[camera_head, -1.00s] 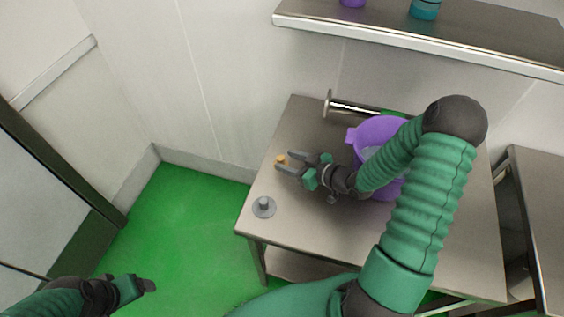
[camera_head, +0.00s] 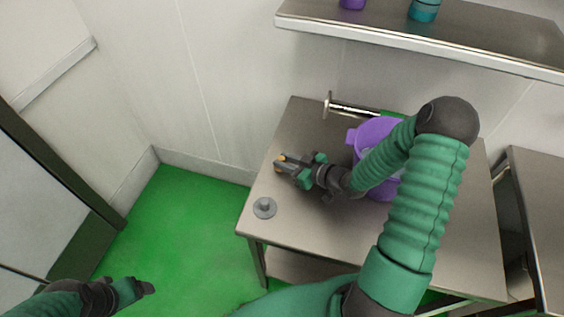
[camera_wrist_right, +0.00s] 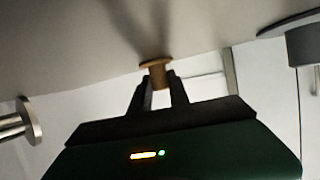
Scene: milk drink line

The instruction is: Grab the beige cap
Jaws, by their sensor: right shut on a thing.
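The beige cap (camera_wrist_right: 157,72) is a small tan piece with a wider round flange and a narrower stem. In the head view the beige cap (camera_head: 281,158) shows as a small spot at the fingertips of my right gripper (camera_head: 282,164), near the table's left side. The right wrist view shows my right gripper (camera_wrist_right: 161,86) with its two fingers closed on the cap's stem. My left gripper (camera_head: 143,287) is at the lower left, away from the table and over the floor. Its finger gap cannot be made out.
The metal table (camera_head: 330,225) holds a purple container (camera_head: 372,138), partly hidden by my right arm. A grey round knobbed piece (camera_head: 265,208) lies at the front left. A metal piece with a bar (camera_head: 345,107) lies at the back. A shelf (camera_head: 460,40) hangs above.

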